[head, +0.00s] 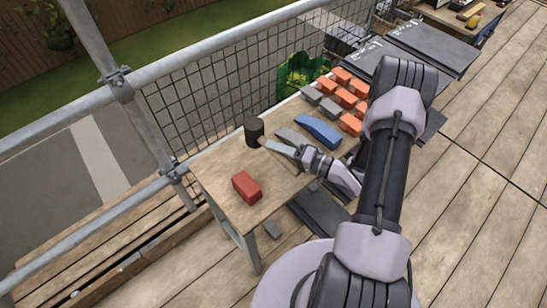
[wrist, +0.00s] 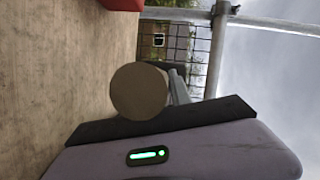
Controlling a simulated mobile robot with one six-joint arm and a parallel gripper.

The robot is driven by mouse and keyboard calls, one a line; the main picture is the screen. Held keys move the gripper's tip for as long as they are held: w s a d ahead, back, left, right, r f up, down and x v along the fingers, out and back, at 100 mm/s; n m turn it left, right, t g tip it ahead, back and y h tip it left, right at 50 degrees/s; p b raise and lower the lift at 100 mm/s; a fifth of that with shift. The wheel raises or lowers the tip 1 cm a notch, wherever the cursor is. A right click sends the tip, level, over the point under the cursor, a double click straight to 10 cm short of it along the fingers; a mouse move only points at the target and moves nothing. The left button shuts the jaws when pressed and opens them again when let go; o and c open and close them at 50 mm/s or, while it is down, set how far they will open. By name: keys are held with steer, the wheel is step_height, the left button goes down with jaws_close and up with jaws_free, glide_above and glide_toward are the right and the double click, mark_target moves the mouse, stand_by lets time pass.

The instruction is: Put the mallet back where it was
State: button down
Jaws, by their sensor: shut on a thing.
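The mallet has a dark, blocky head (head: 255,132) and a pale handle (head: 279,147). It is at the bench's far edge in the head view, with its head pointing left. My gripper (head: 302,154) is shut on the handle, to the right of the head. I cannot tell whether the mallet touches the bench top. In the wrist view, a round tan end face (wrist: 140,92), seemingly part of the mallet, lies against a dark finger. The other finger is not clearly seen.
A red block (head: 246,187) lies on the wooden bench (head: 215,178), near its left end. A blue tool (head: 318,131) and a grey piece (head: 291,136) lie right of the mallet. Several orange blocks (head: 351,99) stand farther right. Mesh railing (head: 215,105) runs behind.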

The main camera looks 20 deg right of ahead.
steer(key=shift+w+a+f, duration=0.15)
steer(key=shift+w, duration=0.15)
steer(key=shift+f+b, duration=1.45)
steer(key=shift+f, duration=0.7)
steer(key=c, duration=1.2)
jaws_free()
steer(key=shift+o, duration=0.2)
